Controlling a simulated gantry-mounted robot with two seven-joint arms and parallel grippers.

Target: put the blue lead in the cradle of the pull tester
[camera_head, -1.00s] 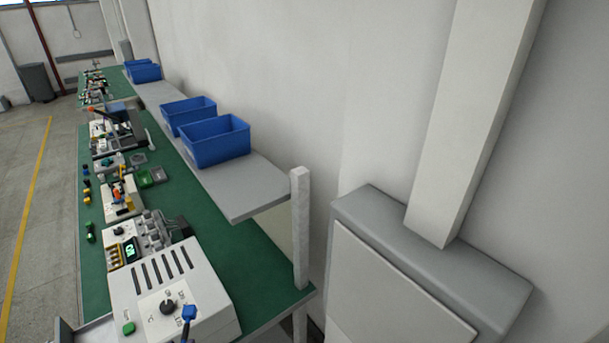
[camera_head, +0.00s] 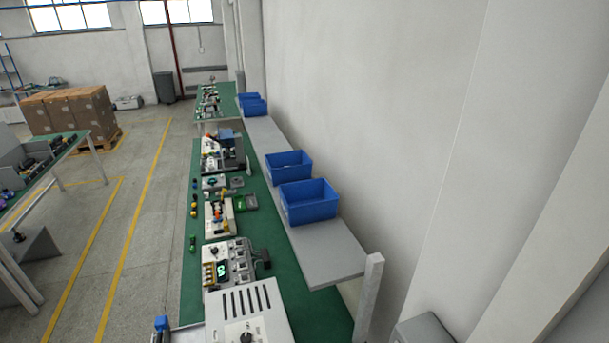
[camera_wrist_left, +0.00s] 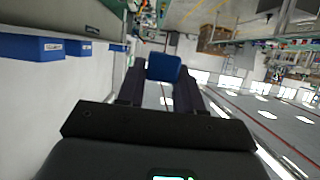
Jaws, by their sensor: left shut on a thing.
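My left gripper (camera_wrist_left: 163,72) shows in the left wrist view, its two dark fingers closed on a blue piece (camera_wrist_left: 164,66), which I take to be the blue lead. A small blue piece (camera_head: 161,323) also shows at the bottom edge of the head view, left of the bench; it looks like the same one. The rest of the lead is hidden or out of frame. I cannot tell which bench device is the pull tester, and no cradle can be made out. My right gripper is not in view.
A green bench (camera_head: 290,287) runs along the wall with a white slotted box (camera_head: 262,305), a unit with a lit display (camera_head: 240,255) and several other devices. Blue bins (camera_head: 308,203) stand on the grey shelf (camera_head: 333,262). Open floor (camera_head: 150,225) lies left of the bench.

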